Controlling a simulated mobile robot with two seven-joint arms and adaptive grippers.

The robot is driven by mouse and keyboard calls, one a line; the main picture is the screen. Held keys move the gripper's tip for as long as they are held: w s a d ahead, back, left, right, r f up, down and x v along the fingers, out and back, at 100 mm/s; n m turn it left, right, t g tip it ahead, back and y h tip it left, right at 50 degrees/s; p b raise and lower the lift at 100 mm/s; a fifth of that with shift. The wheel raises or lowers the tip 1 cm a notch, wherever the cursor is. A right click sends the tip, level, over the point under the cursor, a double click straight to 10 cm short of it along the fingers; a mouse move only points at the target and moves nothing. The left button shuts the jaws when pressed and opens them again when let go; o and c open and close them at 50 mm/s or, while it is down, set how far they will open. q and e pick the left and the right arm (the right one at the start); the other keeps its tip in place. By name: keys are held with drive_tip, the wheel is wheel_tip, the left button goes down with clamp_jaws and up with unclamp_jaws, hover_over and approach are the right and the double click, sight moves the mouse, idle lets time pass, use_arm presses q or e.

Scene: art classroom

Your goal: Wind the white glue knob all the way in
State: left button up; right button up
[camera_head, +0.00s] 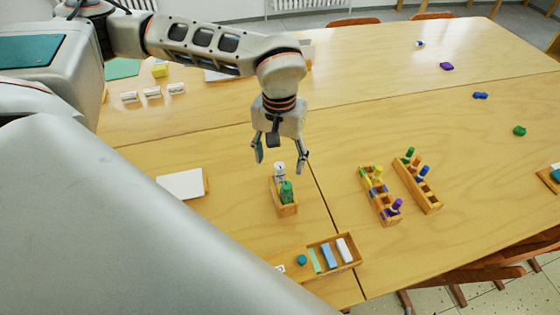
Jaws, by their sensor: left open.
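A small wooden holder (285,208) stands on the table below my left gripper. It holds a white glue stick (279,170) at its far end and a green glue stick (286,192) at its near end. Both stand upright; the white one's knob is too small to make out clearly. My left gripper (280,164) points down with its fingers spread, over and around the top of the white glue stick in this view. I cannot tell whether a finger touches it. My right gripper does not show.
Two wooden racks (431,205) with coloured sticks stand to the right. A wooden tray (357,262) with blue and white blocks lies at the front. A white pad (181,184) lies left. Small coloured lumps, such as a green one (519,131), lie far right. The table between is clear.

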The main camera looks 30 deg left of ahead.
use_arm(q)
drive_tip(key=shift+f, duration=0.6)
drive_tip(key=c, duration=1.5)
drive_tip(key=n, duration=1.1)
drive_tip(key=shift+n, duration=0.3)
drive_tip(key=o, duration=1.5)
